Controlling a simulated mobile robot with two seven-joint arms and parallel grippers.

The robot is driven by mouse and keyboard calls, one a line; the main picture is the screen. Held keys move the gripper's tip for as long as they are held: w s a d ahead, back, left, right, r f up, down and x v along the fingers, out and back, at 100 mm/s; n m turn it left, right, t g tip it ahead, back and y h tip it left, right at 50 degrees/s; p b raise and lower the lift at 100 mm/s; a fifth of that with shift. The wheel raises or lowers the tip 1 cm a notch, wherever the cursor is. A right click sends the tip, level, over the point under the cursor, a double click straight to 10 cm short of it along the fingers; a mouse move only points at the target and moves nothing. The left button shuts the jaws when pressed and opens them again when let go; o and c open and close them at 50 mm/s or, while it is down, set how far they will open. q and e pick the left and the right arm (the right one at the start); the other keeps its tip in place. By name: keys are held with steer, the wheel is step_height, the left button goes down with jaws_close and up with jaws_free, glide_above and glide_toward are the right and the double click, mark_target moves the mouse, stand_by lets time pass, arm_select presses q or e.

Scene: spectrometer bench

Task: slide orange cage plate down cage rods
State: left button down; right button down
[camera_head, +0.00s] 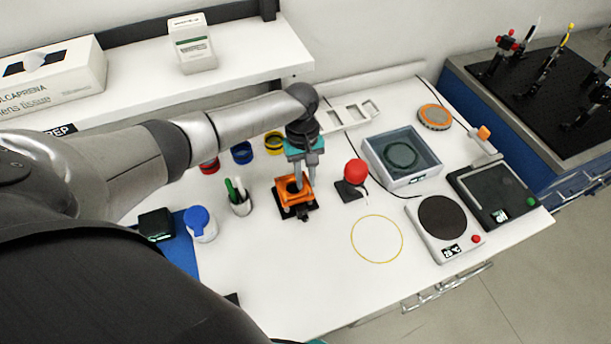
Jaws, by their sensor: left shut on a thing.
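The orange cage plate (288,197) is in the middle of the bench in the head view, low over a black base (297,213). My left gripper (304,181) comes down from above with its fingers shut on the plate. The cage rods are hard to make out; the gripper and the plate hide most of them. I cannot tell how far down the rods the plate sits. My right gripper is not in the view.
A red ball-topped item (355,172) stands close to the right. A pen cup (240,203) stands to the left. A grey tray (402,157) and a round-topped device (444,221) are at the right. The front bench is mostly clear.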

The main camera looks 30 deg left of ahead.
arm_select(q)
steer(key=shift+f+b, duration=0.5)
steer(key=shift+f, duration=0.5)
steer(key=c, duration=0.7)
jaws_free()
steer(key=shift+r, duration=0.1)
steer(key=r, duration=0.5)
steer(key=w+a+r+p, duration=0.1)
steer(key=r, duration=0.9)
steer(key=shift+w+a, duration=0.3)
steer(key=shift+a, duration=0.05)
